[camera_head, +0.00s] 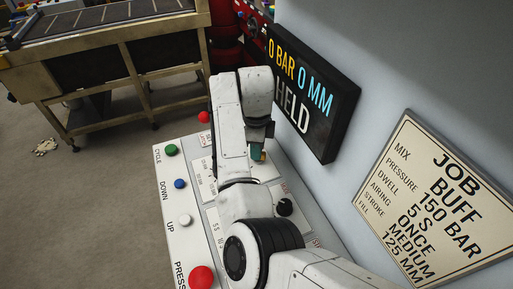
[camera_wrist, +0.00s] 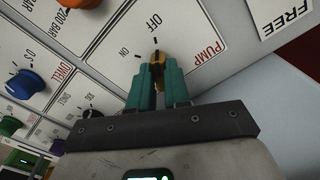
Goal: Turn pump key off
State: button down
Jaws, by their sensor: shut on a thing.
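The pump key (camera_wrist: 157,60) is a small yellow and dark key on the white control panel (camera_wrist: 110,25). In the wrist view, the OFF label (camera_wrist: 155,20) is above it, the ON label (camera_wrist: 125,53) to its left and the PUMP label (camera_wrist: 208,52) to its right. My gripper (camera_wrist: 158,70) has its teal fingers shut on the key. The fingers cover part of the key, so I cannot tell exactly which way it points. In the head view, my gripper (camera_head: 257,152) is at the panel and my arm hides the key.
Red (camera_head: 201,277), white (camera_head: 184,220), blue (camera_head: 180,183) and green (camera_head: 171,150) buttons line the panel's left side. A black knob (camera_head: 285,207) is right of my arm. A dark display (camera_head: 315,95) reads 0 BAR, 0 MM, HELD. A job sign (camera_head: 435,200) hangs on the wall.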

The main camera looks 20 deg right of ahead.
jog(key=c, duration=1.1)
grip_release()
jog(key=shift+r, duration=0.1)
notch_tip(320, 180, up, 11)
jog(key=shift+f+b, duration=0.2)
jog(key=shift+b, duration=0.1)
